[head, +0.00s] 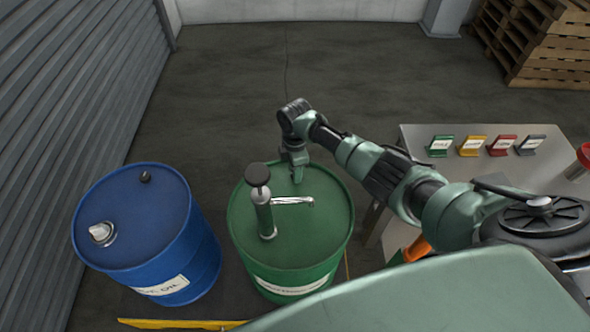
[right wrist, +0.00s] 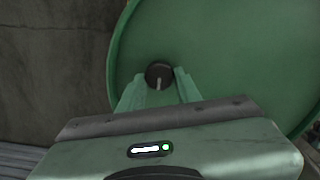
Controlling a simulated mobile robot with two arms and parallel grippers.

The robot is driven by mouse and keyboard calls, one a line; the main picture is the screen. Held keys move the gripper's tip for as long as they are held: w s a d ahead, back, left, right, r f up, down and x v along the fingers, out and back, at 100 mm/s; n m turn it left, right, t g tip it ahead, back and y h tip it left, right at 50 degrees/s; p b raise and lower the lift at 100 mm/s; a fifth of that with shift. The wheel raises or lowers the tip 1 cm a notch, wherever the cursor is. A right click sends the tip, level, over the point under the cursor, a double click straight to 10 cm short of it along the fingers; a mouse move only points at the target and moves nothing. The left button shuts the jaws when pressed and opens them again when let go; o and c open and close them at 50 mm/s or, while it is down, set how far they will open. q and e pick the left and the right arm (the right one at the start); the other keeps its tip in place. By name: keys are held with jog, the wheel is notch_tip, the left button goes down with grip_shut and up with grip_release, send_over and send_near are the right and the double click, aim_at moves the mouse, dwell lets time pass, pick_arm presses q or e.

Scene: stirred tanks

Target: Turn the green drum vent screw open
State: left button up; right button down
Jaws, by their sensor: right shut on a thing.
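The green drum (head: 325,222) stands upright in the middle of the head view, and its lid fills much of the right wrist view (right wrist: 230,60). The vent screw (right wrist: 158,73) is a dark round cap with a pale line on it, near the drum's rim. My right gripper (head: 297,180) points down at the far side of the lid. In the right wrist view its two fingers (right wrist: 163,78) sit either side of the screw, shut on it. In the head view the gripper hides the screw. My left gripper is not in view.
A hand pump (head: 264,212) with a metal spout (head: 292,201) rises from the green lid, close to my right gripper. A blue drum (head: 135,215) stands at the left. A table (head: 410,140) with several coloured label stands is at the right. Pallets (head: 545,45) are stacked behind.

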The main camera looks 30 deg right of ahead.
jog(key=shift+r, duration=0.1)
jog(key=c, duration=1)
grip_release()
notch_tip(320, 180, up, 8)
jog(key=shift+f, duration=0.1)
